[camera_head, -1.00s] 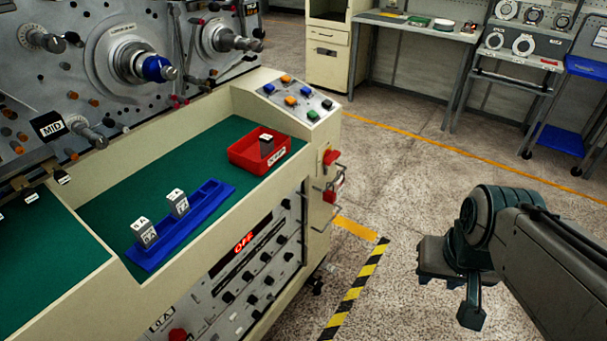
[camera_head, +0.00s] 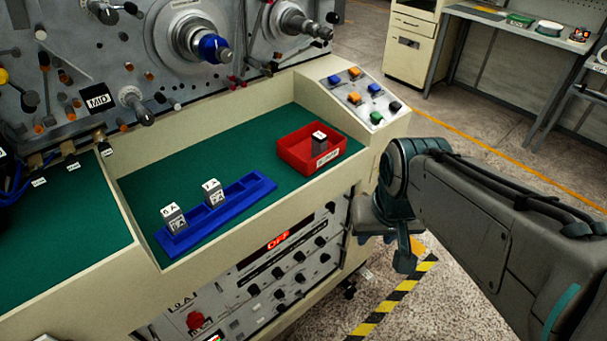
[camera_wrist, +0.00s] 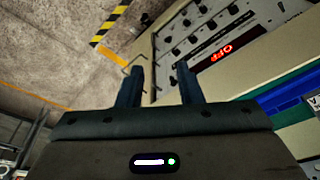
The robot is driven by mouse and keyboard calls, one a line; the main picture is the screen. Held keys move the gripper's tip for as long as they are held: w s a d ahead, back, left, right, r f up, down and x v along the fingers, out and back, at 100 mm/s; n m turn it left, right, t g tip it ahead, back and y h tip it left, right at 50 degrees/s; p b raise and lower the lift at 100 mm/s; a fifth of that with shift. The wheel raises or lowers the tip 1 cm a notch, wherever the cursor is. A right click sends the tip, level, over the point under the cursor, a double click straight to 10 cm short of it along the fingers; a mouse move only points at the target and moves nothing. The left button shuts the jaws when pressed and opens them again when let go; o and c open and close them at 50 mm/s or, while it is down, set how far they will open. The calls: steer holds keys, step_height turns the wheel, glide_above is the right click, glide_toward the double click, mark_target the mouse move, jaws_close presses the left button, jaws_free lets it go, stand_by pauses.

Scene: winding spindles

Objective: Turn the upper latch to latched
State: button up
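My gripper (camera_wrist: 158,78) is open and empty in the wrist view, its two fingers apart. In the head view my gripper (camera_head: 388,248) hangs beside the right end of the cream console (camera_head: 228,262). No latch can be made out clearly now. The console's right end face, where red parts and metal handles showed earlier, is mostly hidden behind my arm. A thin bent metal handle (camera_wrist: 136,62) shows near the left fingertip in the wrist view; I cannot tell whether it belongs to a latch.
The green worktop (camera_head: 255,170) holds a blue rack (camera_head: 244,192) with grey blocks and a red bin (camera_head: 345,152). A panel below shows a red OFF display (camera_head: 278,240). The floor right of the console is open, with a yellow-black stripe (camera_head: 392,300).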

steer(key=a+f+m+g+y+b, duration=0.4)
steer(key=a+f+m+y+b, duration=0.15)
steer(key=f, duration=0.55)
steer(key=m+t+y+b, duration=0.5)
steer(key=m+t+b, duration=0.4)
steer(key=m+t, duration=1.05)
glide_toward(335, 209)
steer(key=w+a+m+g, duration=0.1)
steer(key=w, duration=0.1)
steer(key=w+a+r+m+g, duration=0.1)
steer(key=w, duration=0.2)
steer(key=w+a+r+m+g, duration=0.1)
steer(key=w+a, duration=0.1)
steer(key=shift+w+a+r+g, duration=0.1)
steer(key=shift+w+r+g, duration=0.15)
steer(key=shift+g, duration=0.1)
steer(key=shift+s, duration=0.1)
jaws_close()
